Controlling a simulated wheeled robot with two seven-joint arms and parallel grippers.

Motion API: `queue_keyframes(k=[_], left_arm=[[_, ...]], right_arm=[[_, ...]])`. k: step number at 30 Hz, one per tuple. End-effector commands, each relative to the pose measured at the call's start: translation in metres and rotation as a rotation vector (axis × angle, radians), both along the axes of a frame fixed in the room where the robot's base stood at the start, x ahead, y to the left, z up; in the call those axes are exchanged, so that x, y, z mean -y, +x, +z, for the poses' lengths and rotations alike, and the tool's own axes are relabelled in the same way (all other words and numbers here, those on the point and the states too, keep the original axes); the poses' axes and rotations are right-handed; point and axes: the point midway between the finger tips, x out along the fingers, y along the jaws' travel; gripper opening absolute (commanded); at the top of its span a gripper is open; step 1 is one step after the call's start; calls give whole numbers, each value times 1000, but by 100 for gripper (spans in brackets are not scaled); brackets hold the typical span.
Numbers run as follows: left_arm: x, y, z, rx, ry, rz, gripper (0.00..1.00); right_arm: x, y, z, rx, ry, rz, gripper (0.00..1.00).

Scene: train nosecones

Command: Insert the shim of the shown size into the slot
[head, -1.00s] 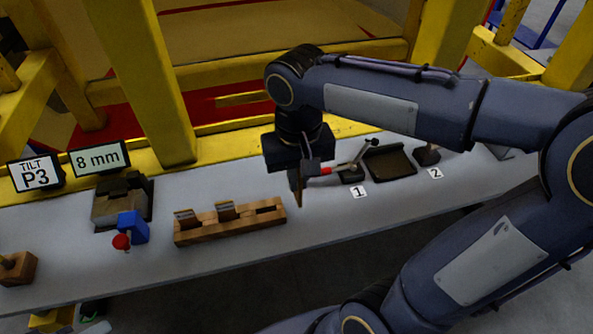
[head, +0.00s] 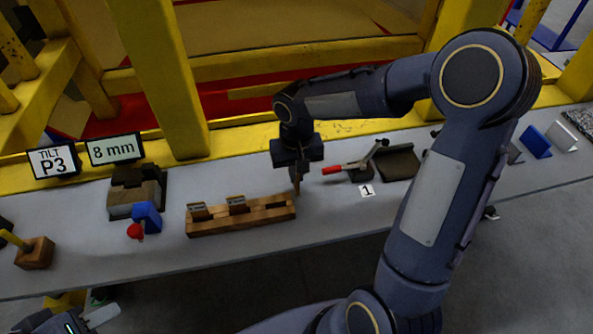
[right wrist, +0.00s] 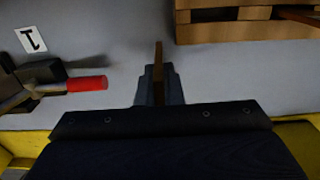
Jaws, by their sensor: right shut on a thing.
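My right gripper (head: 296,177) is shut on a thin brown shim (right wrist: 158,62), which hangs upright just beyond the right end of the wooden rack (head: 240,226). The rack holds two upright shims (head: 237,203) in its left and middle places; its right place looks empty. A screen (head: 113,149) reads "8 mm". In front of it stands a dark grey-brown block fixture (head: 133,199) with a blue clamp (head: 147,216) and red knob; its slot is not clear from here. My left gripper (head: 92,320) is partly in view at the bottom left, its jaws unclear.
A screen (head: 52,162) reads "TILT P3". A red-handled toggle clamp (head: 350,168) and a dark tray (head: 397,163) are right of the gripper, near label 1. A wooden block with a yellow peg (head: 36,254) is at left. Yellow posts stand behind the table (head: 200,262).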

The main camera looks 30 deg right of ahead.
Motion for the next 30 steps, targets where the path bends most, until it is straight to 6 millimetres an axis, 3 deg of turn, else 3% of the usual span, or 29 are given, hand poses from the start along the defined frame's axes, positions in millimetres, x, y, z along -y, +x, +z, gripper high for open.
queue_keyframes(k=[9, 10, 15, 23, 30], left_arm=[[0, 0, -5, 0, 0, 0, 36], [0, 0, -4, 0, 0, 0, 36], [0, 0, -3, 0, 0, 0, 36], [0, 0, -2, 0, 0, 0, 36], [0, 0, -1, 0, 0, 0, 36]], right_arm=[[0, 0, -4, 1, 0, 0, 0], [0, 0, -4, 0, 0, 0, 10], [0, 0, -3, -1, -1, 0, 29], [0, 0, -2, -1, -1, 0, 29], [0, 1, 26, 6, 0, -1, 29]])
